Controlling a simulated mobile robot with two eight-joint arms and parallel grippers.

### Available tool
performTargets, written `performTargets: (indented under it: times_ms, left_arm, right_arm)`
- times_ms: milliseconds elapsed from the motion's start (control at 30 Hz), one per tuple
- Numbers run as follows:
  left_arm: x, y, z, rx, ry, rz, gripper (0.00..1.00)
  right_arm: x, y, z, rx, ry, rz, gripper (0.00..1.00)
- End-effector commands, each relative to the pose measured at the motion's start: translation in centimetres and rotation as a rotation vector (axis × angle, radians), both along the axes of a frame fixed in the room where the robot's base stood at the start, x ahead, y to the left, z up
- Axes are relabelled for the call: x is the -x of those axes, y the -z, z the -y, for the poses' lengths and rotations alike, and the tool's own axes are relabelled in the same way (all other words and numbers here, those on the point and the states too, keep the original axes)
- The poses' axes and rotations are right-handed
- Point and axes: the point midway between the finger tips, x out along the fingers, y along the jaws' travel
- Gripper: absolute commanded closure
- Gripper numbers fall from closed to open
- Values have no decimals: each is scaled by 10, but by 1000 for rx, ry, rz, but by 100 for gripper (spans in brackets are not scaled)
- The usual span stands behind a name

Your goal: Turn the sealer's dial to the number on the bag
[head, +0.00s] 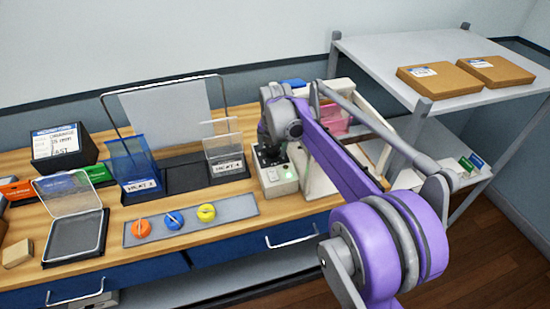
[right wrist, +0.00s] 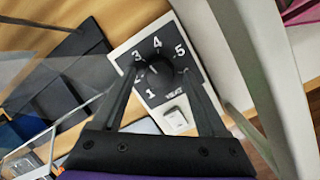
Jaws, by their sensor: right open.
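The sealer (head: 278,183) is a pale box on the counter with a black dial plate. In the right wrist view its round black dial (right wrist: 160,74) sits among white numbers; 1, 3, 4 and 5 show. A pale mark on the knob seems to point toward 3, but it is small. My right gripper (right wrist: 163,70) is open, its fingers on either side of the knob; contact is unclear. A blue bag (head: 130,160) has a label whose number is hard to read. A clear bag (head: 222,145) has a label that seems to end in 4. My left gripper is out of view.
A pink item (head: 335,122) lies behind my right arm, its number unseen. A white switch (right wrist: 175,120) sits beside the dial. A shelf (head: 405,60) with brown boxes stands right.

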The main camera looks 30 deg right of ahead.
Motion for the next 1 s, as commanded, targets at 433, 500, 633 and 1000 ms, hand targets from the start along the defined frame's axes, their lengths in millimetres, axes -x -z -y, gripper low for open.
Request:
performTargets:
  times_ms: [433,500,633,1000]
  left_arm:
    - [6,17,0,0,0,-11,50]
    - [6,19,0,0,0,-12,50]
    - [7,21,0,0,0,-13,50]
    - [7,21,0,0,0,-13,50]
  right_arm:
    - [77,-4,-29,0,-1,0,24]
    - [88,-4,-33,0,-1,0,24]
    - [104,-5,-39,0,-1,0,24]
    - [115,-6,-43,0,0,0,24]
